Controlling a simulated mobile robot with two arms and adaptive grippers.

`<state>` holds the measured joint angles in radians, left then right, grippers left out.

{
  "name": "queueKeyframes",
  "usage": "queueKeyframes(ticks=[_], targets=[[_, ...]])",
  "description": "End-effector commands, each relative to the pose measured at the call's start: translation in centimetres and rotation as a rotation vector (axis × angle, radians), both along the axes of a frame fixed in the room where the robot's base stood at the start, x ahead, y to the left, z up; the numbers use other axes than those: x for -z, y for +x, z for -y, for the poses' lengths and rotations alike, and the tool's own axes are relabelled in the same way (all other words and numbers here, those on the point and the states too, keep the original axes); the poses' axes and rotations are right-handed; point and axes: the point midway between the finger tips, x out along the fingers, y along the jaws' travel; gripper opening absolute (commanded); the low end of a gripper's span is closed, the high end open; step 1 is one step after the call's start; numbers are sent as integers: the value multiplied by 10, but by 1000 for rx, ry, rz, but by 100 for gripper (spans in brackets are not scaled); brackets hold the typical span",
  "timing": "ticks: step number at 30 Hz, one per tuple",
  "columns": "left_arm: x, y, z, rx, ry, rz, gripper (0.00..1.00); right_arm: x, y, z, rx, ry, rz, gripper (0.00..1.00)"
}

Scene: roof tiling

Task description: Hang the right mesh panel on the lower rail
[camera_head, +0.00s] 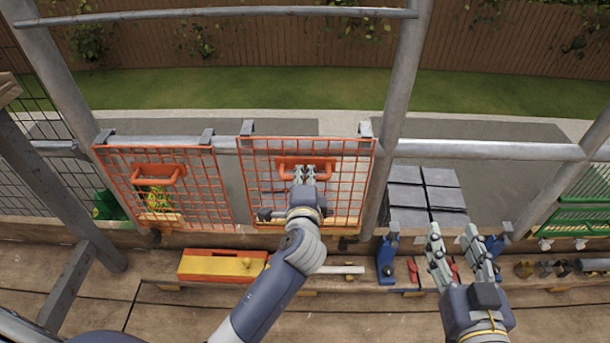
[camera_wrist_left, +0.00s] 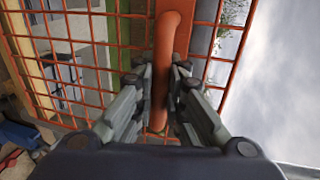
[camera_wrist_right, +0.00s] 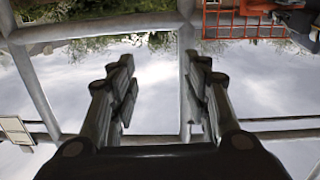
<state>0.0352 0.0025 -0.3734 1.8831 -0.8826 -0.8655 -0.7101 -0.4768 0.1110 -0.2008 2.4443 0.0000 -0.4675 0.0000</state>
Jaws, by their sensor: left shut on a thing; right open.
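The right orange mesh panel (camera_head: 348,190) stands upright at the lower rail (camera_head: 475,150), its two grey hooks (camera_head: 247,127) at the rail's height. Whether both hooks bear on the rail is hard to tell. My left gripper (camera_head: 304,176) is shut on this panel's orange handle (camera_head: 318,163); the handle (camera_wrist_left: 165,60) runs between the fingers in the left wrist view. A second orange mesh panel (camera_head: 205,190) hangs on the rail to the left by grey hooks. My right gripper (camera_head: 457,240) is open and empty, right of the panels; its fingers (camera_wrist_right: 155,90) are apart in the right wrist view.
Stacked grey tiles (camera_head: 425,190) stand beyond the rail. A slanted post (camera_head: 400,90) rises just right of the right panel. A green rack (camera_head: 580,215) is at the far right.

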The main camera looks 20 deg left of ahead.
Motion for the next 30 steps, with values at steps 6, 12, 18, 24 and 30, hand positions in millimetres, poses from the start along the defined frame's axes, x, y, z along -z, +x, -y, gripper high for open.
queueKeyframes(ticks=[6, 12, 18, 24, 30], targets=[[6, 0, 0, 0, 1, 2, 0, -14, 2, -3, -5, 19, 74, 44], [11, 0, 0, 0, 1, 2, 0, -28, 2, -5, -9, 37, 143, 44], [16, 0, 0, -1, 1, 2, 0, -42, 2, -6, -13, 56, 212, 44], [21, 0, 0, 0, 1, 3, 0, -55, 0, -8, -17, 72, 278, 44], [24, 0, 0, 0, 1, 3, 0, -65, -2, -9, -20, 86, 327, 44]])
